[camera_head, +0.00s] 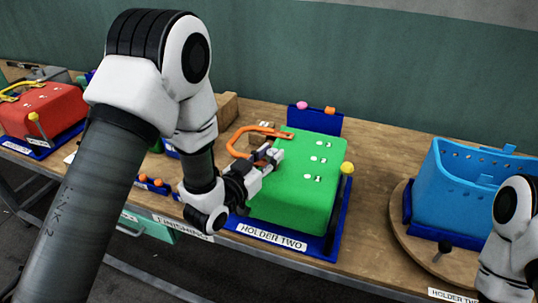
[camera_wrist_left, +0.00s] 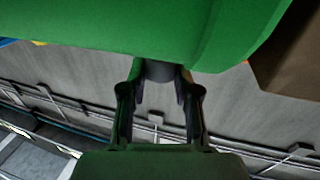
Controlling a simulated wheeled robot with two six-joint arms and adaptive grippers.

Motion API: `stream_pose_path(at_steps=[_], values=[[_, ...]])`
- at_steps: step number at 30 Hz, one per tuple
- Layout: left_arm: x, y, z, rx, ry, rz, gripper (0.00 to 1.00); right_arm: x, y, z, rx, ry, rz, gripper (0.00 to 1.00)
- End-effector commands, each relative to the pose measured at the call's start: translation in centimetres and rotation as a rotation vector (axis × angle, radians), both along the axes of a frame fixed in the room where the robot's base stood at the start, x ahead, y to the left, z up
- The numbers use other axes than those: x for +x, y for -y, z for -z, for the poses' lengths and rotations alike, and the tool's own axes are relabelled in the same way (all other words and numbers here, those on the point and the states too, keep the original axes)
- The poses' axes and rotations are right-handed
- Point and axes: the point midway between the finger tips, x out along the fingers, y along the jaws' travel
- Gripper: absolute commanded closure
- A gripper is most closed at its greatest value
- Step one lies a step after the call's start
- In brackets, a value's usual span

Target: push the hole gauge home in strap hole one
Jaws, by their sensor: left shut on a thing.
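A green block (camera_head: 297,190) with white marks on its top sits in the blue holder labelled HOLDER TWO (camera_head: 272,237). An orange strap (camera_head: 243,132) bows out from its left side. My left gripper (camera_head: 268,163) is at the block's left edge, by the strap's near end. In the left wrist view, its fingers (camera_wrist_left: 160,88) are shut on a dark grey piece, seemingly the hole gauge (camera_wrist_left: 160,71), right against the green block (camera_wrist_left: 150,30). The strap hole is hidden, so I cannot tell how deep the gauge sits. My right gripper is out of view.
A yellow knob (camera_head: 347,168) stands at the block's right. A blue perforated bin (camera_head: 470,190) is on a round wooden board at right. A red block (camera_head: 42,108) in another holder is at far left. Bare bench lies between the green block and the bin.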

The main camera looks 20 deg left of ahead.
Motion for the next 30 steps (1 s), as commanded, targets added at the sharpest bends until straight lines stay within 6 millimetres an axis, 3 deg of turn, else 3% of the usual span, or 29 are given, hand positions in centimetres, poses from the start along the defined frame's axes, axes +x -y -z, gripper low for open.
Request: stream_pose_path(at_steps=[20, 21, 22, 23, 30], values=[[0.0, 0.0, 1.8, 0.000, 0.001, 0.000, 1.00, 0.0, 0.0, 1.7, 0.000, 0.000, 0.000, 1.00], [0.0, 0.0, 1.6, 0.000, 0.001, 0.000, 0.55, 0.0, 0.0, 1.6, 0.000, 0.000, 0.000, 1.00], [0.0, 0.0, 1.6, 0.000, 0.001, 0.000, 0.44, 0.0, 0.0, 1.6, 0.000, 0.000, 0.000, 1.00], [0.0, 0.0, 1.6, 0.000, 0.001, 0.000, 0.40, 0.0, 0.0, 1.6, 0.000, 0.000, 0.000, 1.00], [0.0, 0.0, 1.7, 0.000, 0.000, 0.000, 0.40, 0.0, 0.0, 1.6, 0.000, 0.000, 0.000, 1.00]])
